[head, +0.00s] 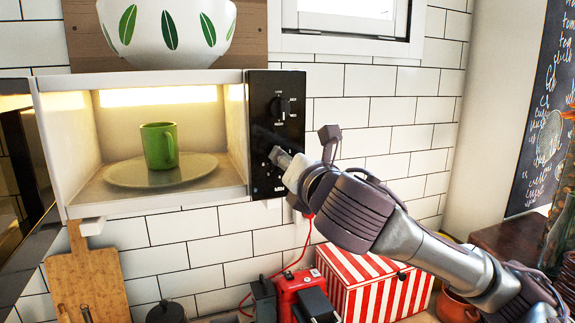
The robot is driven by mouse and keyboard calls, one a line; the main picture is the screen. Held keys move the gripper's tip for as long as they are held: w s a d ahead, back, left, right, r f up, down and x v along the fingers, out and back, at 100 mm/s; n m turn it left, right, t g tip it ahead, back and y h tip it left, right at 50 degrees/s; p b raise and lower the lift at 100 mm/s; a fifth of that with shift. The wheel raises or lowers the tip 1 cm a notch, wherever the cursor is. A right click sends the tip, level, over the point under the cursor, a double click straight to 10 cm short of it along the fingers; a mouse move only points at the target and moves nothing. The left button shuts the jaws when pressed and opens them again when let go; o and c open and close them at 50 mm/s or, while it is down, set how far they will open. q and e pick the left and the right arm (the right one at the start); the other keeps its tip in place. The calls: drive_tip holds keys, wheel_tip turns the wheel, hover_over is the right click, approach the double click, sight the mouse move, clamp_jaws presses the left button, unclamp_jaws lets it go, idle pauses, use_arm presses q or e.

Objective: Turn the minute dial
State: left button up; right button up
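The open microwave (240,205) has a black control panel (262,185) on its right side. An upper dial (279,108) with small white markings around it shows clearly on the panel. My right gripper (276,155) reaches in from the right, its tip at the panel below that dial. The gripper covers the lower part of the panel, where a second dial may be, so the minute dial is not clearly seen. Whether the fingertips touch the panel or a dial, and whether they are open or shut, I cannot tell. My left gripper is not in view.
A green mug (159,146) stands on the plate (200,172) inside the lit microwave. The microwave door (15,190) hangs open at the left. A white bowl with green leaves (190,30) sits on top. A red-striped box (372,285) and a red appliance (298,287) stand below.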

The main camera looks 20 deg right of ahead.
drive_tip(key=shift+a+f+m+b, duration=0.15)
drive_tip(key=shift+f+m+b, duration=0.4)
drive_tip(key=shift+m, duration=4.3)
drive_tip(key=shift+a+f+m+b, duration=0.1)
drive_tip(key=shift+f+m+b, duration=0.4)
drive_tip(key=shift+m, duration=4.4)
drive_tip(key=shift+a+f+m+b, duration=0.15)
drive_tip(key=shift+f+m+b, duration=0.4)
drive_tip(key=shift+m, duration=4.3)
drive_tip(key=shift+r, duration=0.2)
drive_tip(key=o, duration=1.2)
drive_tip(key=shift+c, duration=0.2)
drive_tip(key=shift+r, duration=0.1)
